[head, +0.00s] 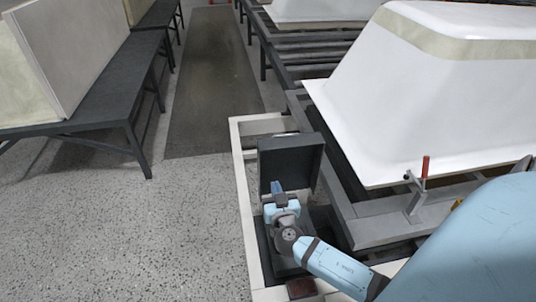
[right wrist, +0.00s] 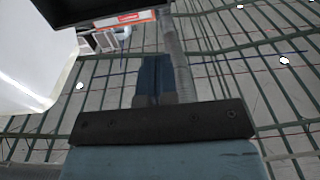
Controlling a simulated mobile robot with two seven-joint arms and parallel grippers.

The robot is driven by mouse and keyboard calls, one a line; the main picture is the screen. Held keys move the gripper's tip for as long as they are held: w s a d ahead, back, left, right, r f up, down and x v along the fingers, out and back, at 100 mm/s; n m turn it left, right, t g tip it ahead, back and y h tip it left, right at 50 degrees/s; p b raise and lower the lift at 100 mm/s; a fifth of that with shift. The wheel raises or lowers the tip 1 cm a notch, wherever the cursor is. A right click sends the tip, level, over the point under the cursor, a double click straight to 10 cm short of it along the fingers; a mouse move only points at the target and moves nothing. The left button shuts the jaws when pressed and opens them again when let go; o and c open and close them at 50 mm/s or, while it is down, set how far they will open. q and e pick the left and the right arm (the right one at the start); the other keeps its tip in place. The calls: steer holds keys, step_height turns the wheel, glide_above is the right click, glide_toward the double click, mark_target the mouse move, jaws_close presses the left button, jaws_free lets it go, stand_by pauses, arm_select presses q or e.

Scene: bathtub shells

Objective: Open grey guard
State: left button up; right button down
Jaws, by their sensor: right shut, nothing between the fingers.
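The dark grey guard (head: 290,162) is a box-like cover standing upright at the corner of the pale frame, above a dark base. My right gripper (head: 277,188) is low in front of its face, with its fingers shut and nothing between them. Whether the fingertips touch the guard cannot be told. In the right wrist view the blue fingers (right wrist: 155,80) are together, and a dark panel (right wrist: 90,8) with a red and white label edge shows at the top left; it may be the guard. My arm hides part of the base. My left gripper is not in view.
A white bathtub shell (head: 400,110) rests on a grey metal frame just right of the guard. A red-handled clamp (head: 424,168) stands on that frame. The pale frame (head: 243,185) edges the station. Speckled floor (head: 120,230) on the left is clear, with a dark bench (head: 110,85) beyond.

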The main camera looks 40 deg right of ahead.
mark_target(267, 150)
steer(key=shift+m, duration=0.3)
steer(key=x, duration=0.4)
steer(key=p+x, duration=0.1)
steer(key=x, duration=0.4)
steer(key=p+x, duration=0.1)
steer(key=x, duration=0.3)
steer(key=shift+w+d, duration=0.1)
steer(key=shift+d, duration=0.3)
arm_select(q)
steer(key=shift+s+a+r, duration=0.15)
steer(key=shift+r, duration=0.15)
arm_select(e)
steer(key=shift+w+d, duration=0.1)
